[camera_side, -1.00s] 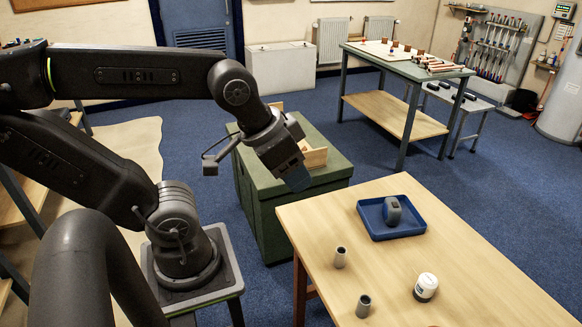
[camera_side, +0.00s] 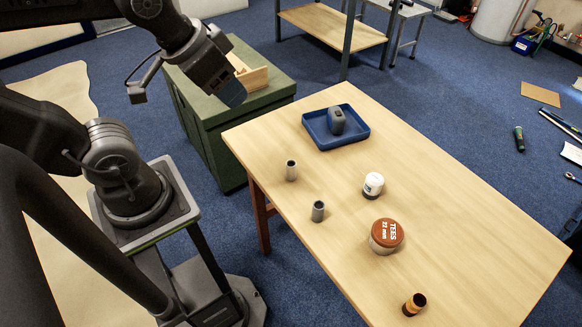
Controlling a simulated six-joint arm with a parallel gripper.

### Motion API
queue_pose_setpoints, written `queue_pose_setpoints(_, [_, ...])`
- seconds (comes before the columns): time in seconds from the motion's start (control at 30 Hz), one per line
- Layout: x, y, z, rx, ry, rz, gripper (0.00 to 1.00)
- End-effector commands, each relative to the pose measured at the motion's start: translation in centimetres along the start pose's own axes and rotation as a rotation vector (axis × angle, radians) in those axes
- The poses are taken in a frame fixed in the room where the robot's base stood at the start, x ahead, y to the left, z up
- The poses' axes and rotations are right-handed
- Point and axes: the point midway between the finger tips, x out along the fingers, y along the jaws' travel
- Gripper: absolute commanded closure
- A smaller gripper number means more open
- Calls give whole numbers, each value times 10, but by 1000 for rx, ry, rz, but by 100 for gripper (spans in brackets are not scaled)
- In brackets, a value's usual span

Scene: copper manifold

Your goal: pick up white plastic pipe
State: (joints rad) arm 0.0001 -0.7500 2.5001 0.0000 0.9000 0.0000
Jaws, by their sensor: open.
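I see nothing that I can clearly make out as a white plastic pipe. The only white piece on the wooden table (camera_side: 470,225) is a short white cylinder (camera_side: 373,184) with a dark lower band, standing near the middle; it looks more like a small pot. My gripper (camera_side: 232,92) is open and appears empty at upper left, over the green chest and apart from everything on the table. The gap between its fingers is hard to see.
A blue tray (camera_side: 360,139) holding a grey tool (camera_side: 336,120) lies at the table's back. A round tin (camera_side: 386,236) labelled TEES 22 mm and a copper fitting (camera_side: 414,304) stand nearer. The green chest (camera_side: 215,118) with a wooden box is beside the table. The table's right side is clear.

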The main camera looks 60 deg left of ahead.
Motion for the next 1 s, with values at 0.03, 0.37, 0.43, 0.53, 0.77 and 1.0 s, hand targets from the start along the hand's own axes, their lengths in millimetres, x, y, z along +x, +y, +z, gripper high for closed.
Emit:
queue_pose_setpoints(0.03, [0,0,0,0,0,0,47])
queue_pose_setpoints(0.37, [0,0,0,0,0,0,47])
queue_pose_setpoints(0.43, [0,0,0,0,0,0,47])
queue_pose_setpoints(0.53, [0,0,0,0,0,0,43])
queue_pose_setpoints(0.77, [0,0,0,0,0,0,42])
queue_pose_setpoints(1.0, [22,-3,-10,213,-71,-37,42])
